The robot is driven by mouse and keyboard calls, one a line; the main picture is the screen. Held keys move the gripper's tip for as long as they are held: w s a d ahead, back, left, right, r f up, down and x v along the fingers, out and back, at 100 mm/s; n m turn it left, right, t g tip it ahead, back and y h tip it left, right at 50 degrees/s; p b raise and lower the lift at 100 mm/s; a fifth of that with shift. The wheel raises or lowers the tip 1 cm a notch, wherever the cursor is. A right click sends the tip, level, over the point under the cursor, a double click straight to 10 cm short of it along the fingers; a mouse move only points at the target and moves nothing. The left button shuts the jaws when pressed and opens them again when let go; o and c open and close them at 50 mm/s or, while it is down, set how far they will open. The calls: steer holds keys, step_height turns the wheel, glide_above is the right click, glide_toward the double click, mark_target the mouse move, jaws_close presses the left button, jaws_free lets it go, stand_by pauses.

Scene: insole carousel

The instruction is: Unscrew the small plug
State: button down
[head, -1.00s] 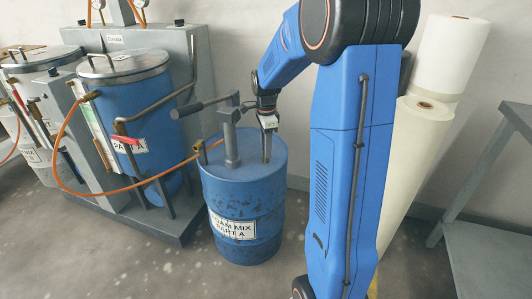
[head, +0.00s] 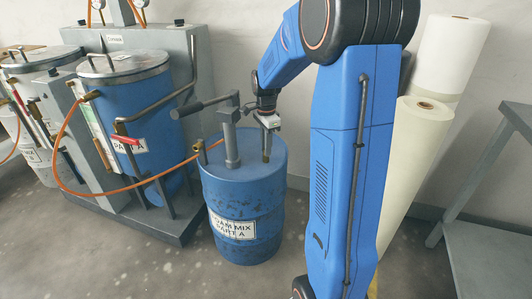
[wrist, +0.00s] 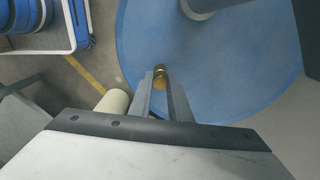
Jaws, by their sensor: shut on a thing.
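The small plug (wrist: 160,77) is a round brass piece on the blue top of the drum (head: 243,205) labelled "FOAM MIX PART A". In the wrist view it sits between the tips of my gripper's two fingers. My gripper (head: 266,157) points down at the right part of the drum's top in the head view, and its fingers (wrist: 160,95) are shut on the plug. In the head view the plug is hidden by the fingers. I cannot tell whether its thread is still in the drum top.
A grey hand pump (head: 231,140) stands on the drum top, close left of my gripper, with an orange hose (head: 150,186) running left. A machine with a blue tank (head: 130,100) stands left. Cream rolls (head: 405,150) and a grey table (head: 490,215) are right.

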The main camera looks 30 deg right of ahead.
steer(key=n, duration=0.2)
steer(key=shift+n, duration=0.4)
steer(key=n, duration=0.2)
steer(key=shift+n, duration=0.3)
steer(key=n, duration=0.3)
steer(key=shift+n, duration=0.3)
steer(key=shift+n, duration=0.3)
steer(key=n, duration=0.5)
